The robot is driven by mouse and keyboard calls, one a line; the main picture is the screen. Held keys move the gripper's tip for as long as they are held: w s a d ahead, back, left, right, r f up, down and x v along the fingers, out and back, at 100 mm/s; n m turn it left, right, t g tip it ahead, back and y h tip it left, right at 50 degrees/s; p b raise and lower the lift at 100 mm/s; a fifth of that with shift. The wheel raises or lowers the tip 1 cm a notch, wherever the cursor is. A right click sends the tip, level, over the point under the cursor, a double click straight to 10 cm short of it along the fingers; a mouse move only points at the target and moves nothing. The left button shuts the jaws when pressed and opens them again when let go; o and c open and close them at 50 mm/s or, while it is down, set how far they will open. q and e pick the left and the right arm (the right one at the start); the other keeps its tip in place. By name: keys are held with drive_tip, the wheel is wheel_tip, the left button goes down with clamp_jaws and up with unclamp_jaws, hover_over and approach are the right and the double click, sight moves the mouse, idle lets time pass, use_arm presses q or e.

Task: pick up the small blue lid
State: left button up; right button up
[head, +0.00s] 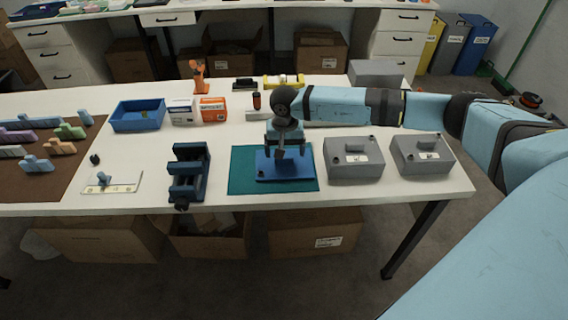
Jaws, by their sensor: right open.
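The blue lid (298,171) lies flat on a teal mat (240,182) near the front of the white table. Small dark spots show near its front edge. My right gripper (284,154) reaches in from the right and points down over the middle of the lid. Its jaws are open, with the fingertips at or just above the lid's raised middle. The gripper hides that part of the lid, and I cannot tell whether they touch. My left gripper is out of view.
Two grey boxes (354,158) (421,154) stand right of the mat. A dark blue vise-like fixture (189,173) stands left of it. Behind are a blue tray (138,115), an orange carton (212,110) and a dark red-topped bottle (256,101). White table shows between them.

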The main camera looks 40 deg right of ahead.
wheel_tip(320, 180, down, 3)
drive_tip(key=shift+w+a+f, duration=0.1)
drive_tip(key=shift+f, duration=0.1)
drive_tip(key=c, duration=1.1)
drive_tip(key=shift+o, duration=0.2)
drive_tip(key=shift+r, duration=0.15)
wheel_tip(320, 180, up, 20)
